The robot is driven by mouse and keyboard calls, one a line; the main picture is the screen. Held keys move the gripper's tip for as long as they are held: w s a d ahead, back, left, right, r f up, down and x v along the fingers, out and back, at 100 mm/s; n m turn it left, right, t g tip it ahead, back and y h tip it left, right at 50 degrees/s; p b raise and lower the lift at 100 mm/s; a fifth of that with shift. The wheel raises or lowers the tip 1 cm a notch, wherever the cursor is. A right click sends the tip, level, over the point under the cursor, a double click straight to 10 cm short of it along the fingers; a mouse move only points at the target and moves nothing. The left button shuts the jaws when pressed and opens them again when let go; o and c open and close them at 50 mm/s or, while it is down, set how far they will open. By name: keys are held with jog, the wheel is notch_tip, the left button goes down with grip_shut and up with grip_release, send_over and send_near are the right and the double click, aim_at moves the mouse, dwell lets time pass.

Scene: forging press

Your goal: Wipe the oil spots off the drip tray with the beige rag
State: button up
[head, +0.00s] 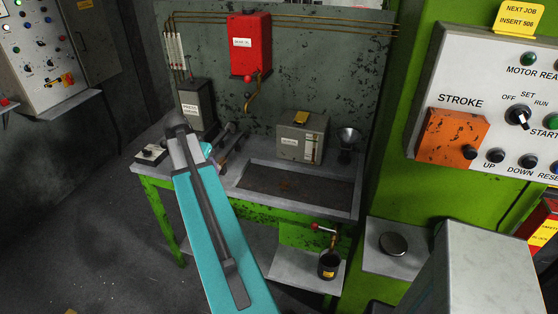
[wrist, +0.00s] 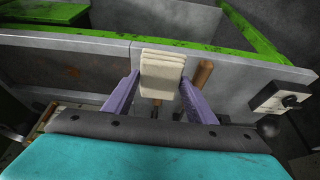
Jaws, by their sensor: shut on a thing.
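The beige rag (wrist: 163,66) is a thick folded pad in the wrist view. My gripper (wrist: 160,84) is shut on it, with one purple finger at each side. In the head view, my teal arm reaches over the left part of the bench. Only a bit of a purple finger (head: 206,148) shows there, and the rag is hidden. The drip tray (head: 247,196) is a shallow dark pan with a grey rim in the bench top, right of my gripper. A brownish patch (head: 285,184) shows on its floor; separate oil spots are too small to tell.
A grey box (head: 302,136) and a metal funnel-like cup (head: 348,140) stand behind the tray. A small knob box (head: 152,153) sits at the bench's left end. A wooden handle (wrist: 201,75) is close to the right finger. A black can (head: 328,265) stands below.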

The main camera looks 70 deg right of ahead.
jog(key=s+d+f+m+g+p, duration=0.1)
jog(key=s+d+m, duration=0.3)
jog(key=s+d, duration=0.4)
jog(key=s+d+f+m+g+y+p, duration=0.1)
jog(key=s+d+m+g+p, duration=0.1)
jog(key=s+d, duration=0.6)
jog(key=s+m+p, duration=0.1)
jog(key=s+m, duration=0.1)
jog(key=s, duration=0.4)
jog(key=shift+f, duration=0.2)
